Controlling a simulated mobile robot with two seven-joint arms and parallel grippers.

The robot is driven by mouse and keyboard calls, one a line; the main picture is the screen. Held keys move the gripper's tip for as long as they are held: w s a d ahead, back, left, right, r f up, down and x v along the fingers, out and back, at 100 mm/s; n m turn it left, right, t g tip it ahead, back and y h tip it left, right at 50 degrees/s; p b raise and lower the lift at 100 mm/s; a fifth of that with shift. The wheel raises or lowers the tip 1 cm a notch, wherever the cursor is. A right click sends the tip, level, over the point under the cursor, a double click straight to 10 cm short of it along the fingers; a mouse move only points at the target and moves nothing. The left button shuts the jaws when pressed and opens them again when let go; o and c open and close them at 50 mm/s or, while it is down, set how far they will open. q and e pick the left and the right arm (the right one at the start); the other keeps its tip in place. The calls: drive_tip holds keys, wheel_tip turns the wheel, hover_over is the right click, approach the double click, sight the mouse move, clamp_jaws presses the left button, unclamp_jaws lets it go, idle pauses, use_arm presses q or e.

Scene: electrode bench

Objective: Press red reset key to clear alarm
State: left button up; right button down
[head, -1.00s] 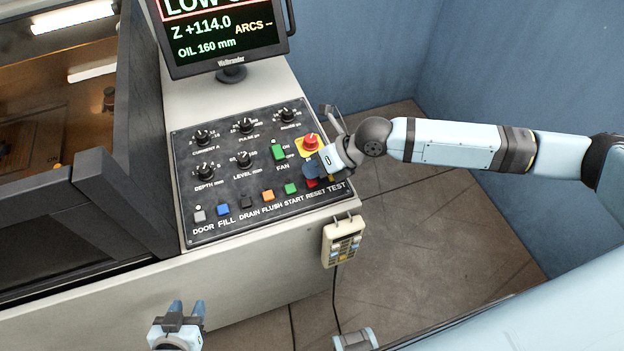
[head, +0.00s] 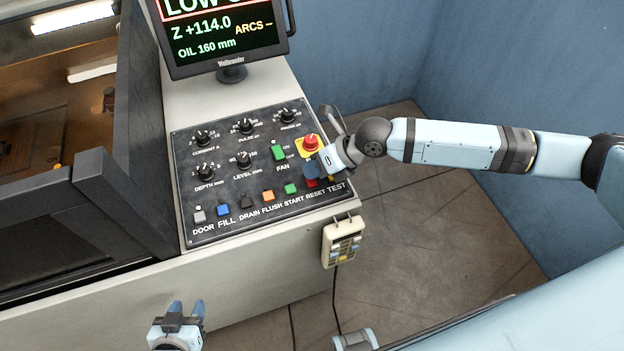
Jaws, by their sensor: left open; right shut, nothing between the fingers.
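The red reset key (head: 312,183) is on the control panel (head: 222,208), above the RESET label, and is partly hidden by my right gripper. My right gripper (head: 312,171) is shut and empty, with its fingertips right at the key. I cannot tell whether they touch it. The monitor (head: 225,32) shows part of a red-framed "LOW" message, with Z +114.0, ARCS -- and OIL 160 mm. My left gripper (head: 187,308) is open and empty, in front of the cabinet at the bottom of the view.
A red emergency knob (head: 310,142) on a yellow base sits just above my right gripper. Start (head: 290,189) and other coloured keys lie left of reset. A pendant (head: 341,243) hangs on the cabinet's right edge. A dark-framed tank (head: 100,190) stands at left.

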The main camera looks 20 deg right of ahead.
sight(313, 180)
idle(0.5)
drive_tip(key=shift+f+b, duration=0.4)
drive_tip(key=shift+b, duration=0.15)
drive_tip(key=shift+f, duration=0.15)
drive_tip(key=shift+f+b, duration=0.3)
drive_tip(key=shift+b, duration=0.1)
idle(0.6)
drive_tip(key=shift+r, duration=0.15)
drive_tip(key=shift+r+p, duration=0.35)
drive_tip(key=shift+r, duration=0.35)
drive_tip(key=shift+r, duration=0.1)
drive_tip(key=shift+r+p, duration=1.45)
drive_tip(key=shift+r, duration=1)
